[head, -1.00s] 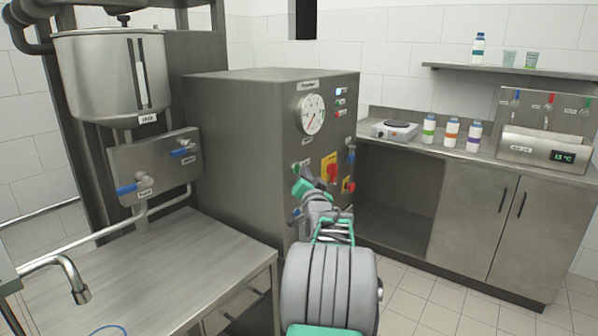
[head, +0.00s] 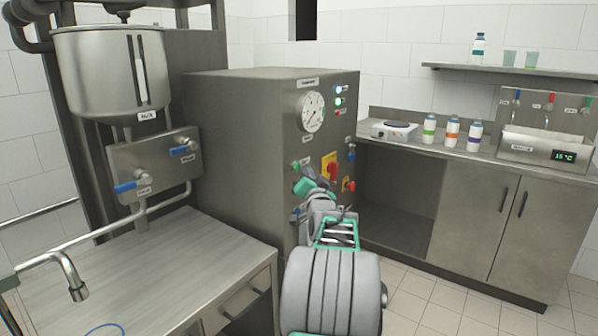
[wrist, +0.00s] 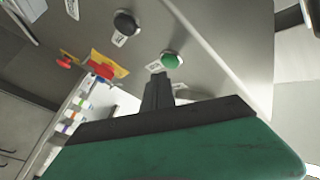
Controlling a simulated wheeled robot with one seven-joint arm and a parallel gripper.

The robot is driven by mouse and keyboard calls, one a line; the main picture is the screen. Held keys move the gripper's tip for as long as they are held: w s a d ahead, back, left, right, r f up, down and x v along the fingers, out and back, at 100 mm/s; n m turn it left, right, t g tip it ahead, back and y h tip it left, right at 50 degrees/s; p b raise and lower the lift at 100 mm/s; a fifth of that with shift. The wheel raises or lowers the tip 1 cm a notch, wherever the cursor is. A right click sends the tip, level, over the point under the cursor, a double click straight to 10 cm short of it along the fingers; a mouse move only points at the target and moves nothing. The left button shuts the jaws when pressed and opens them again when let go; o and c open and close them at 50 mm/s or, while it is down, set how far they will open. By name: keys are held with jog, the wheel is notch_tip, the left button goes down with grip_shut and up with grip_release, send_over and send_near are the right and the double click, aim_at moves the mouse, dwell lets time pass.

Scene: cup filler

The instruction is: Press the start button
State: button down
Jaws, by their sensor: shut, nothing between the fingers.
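The steel cabinet (head: 240,130) carries a panel of controls on its right face. A green round button (wrist: 172,60) with a label beside it shows in the wrist view; I cannot read the label. A black round knob or button (wrist: 126,23) sits to its upper left. My gripper (wrist: 159,80) is shut and empty, with its tips just below the green button in the picture; I cannot tell whether they touch it. In the head view my gripper (head: 303,187) is at the panel's lower left, hiding part of it.
A red switch on a yellow plate (head: 330,167) is right of my gripper. A gauge (head: 312,112) and lit lamps (head: 338,90) are above. A steel worktable (head: 150,265) stands at left. A counter (head: 460,155) with bottles is at right, with clear floor in front.

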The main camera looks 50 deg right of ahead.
jog(key=shift+s, duration=0.1)
jog(key=s+b, duration=0.1)
jog(key=s, duration=0.1)
jog(key=s+b, duration=0.1)
jog(key=s, duration=0.1)
jog(key=s+b, duration=0.1)
jog(key=shift+s+d, duration=0.3)
jog(key=shift+s, duration=0.1)
jog(key=shift+a, duration=0.1)
dwell(0.4)
